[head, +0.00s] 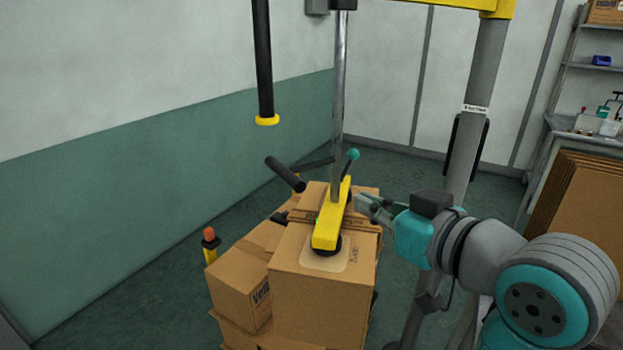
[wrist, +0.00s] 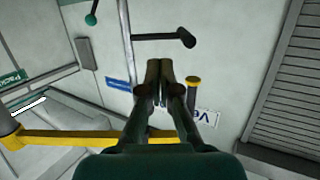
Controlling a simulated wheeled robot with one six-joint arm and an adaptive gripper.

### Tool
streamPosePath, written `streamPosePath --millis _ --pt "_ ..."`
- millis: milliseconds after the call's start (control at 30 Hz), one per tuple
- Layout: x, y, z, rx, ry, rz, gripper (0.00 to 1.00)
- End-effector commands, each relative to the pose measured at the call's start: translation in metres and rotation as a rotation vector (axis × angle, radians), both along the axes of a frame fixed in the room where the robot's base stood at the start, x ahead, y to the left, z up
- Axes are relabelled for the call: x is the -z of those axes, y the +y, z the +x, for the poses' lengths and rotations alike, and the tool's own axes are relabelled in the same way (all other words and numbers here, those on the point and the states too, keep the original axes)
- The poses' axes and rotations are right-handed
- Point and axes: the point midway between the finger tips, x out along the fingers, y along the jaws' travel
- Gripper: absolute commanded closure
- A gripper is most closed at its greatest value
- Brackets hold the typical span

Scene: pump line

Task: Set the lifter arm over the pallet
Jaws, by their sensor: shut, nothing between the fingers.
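The lifter hangs on a steel tube (head: 339,110), with a yellow lower arm (head: 332,215) and a black suction cup (head: 322,250) at or just above the top of a front carton (head: 325,290). I cannot tell whether it touches. A teal-knobbed lever (head: 352,155) and black handle (head: 285,173) belong to it. A yellow overhead boom (head: 450,3) joins the grey column (head: 478,100). Cartons hide the pallet. My gripper (head: 362,203) is shut and empty, just right of the lifter's yellow arm. The wrist view shows its closed fingers (wrist: 159,68) and the boom (wrist: 75,139).
A black hanging tube with a yellow ring (head: 266,118) is at left. An orange-topped post (head: 210,240) stands left of the cartons. Flat cardboard (head: 580,205) and a workbench (head: 590,140) are at right. The green floor at left is clear.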

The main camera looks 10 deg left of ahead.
Motion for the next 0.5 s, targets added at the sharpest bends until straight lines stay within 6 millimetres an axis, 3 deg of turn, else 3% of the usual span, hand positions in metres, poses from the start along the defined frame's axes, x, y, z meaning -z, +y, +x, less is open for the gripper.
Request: streamPosePath --millis 167,500 --pt "0.000 0.007 0.006 -0.005 0.001 -0.004 1.00" --pt "0.012 0.046 0.048 -0.005 0.002 -0.003 1.00"
